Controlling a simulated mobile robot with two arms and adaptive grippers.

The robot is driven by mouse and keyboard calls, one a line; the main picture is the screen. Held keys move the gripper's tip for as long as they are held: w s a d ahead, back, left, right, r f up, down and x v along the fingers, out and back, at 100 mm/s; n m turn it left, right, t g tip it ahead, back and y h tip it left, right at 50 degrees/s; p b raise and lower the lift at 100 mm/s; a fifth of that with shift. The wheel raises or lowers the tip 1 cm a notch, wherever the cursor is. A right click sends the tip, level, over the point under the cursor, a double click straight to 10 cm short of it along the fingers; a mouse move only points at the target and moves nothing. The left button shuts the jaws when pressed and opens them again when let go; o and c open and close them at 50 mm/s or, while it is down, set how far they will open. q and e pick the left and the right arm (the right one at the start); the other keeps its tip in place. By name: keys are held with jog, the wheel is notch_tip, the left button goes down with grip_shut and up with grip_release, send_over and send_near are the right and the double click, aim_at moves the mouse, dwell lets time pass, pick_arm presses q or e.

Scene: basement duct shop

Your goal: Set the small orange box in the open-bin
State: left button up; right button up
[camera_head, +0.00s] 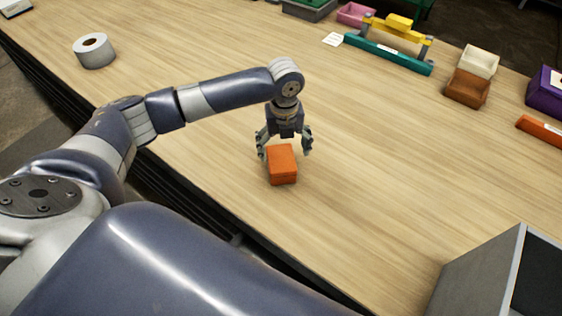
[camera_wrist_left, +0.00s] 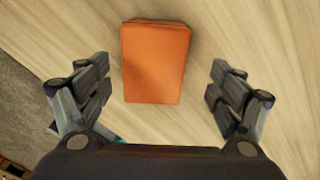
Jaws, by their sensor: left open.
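The small orange box (camera_head: 282,166) lies on the wooden table near its front edge, in the middle of the head view. My left gripper (camera_head: 284,150) is open above the box, its fingers spread to either side of it. In the left wrist view the box (camera_wrist_left: 155,62) shows between the open fingers (camera_wrist_left: 158,92), with a gap on both sides. A grey open-topped bin (camera_head: 480,275) is at the lower right of the head view, partly cut off by the frame. My right gripper is not in view.
A tape roll (camera_head: 95,51) stands at the upper left. A teal and yellow rack (camera_head: 388,52), a cream box (camera_head: 480,62), a brown box (camera_head: 467,89), a purple box (camera_head: 545,91) and an orange bar (camera_head: 541,130) lie along the far right. The table between is clear.

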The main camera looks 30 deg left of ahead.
aim_at(281, 158)
pick_arm(q)
jog(key=f, duration=0.1)
jog(key=f+p, duration=0.1)
jog(key=f, duration=0.2)
jog(key=shift+s+a+f, duration=0.15)
jog(key=shift+s+a, duration=0.05)
jog(key=shift+s, duration=0.2)
jog(key=shift+f+p, duration=0.3)
jog(key=shift+f, duration=0.25)
jog(key=c, duration=1.4)
jog(key=shift+r, duration=0.1)
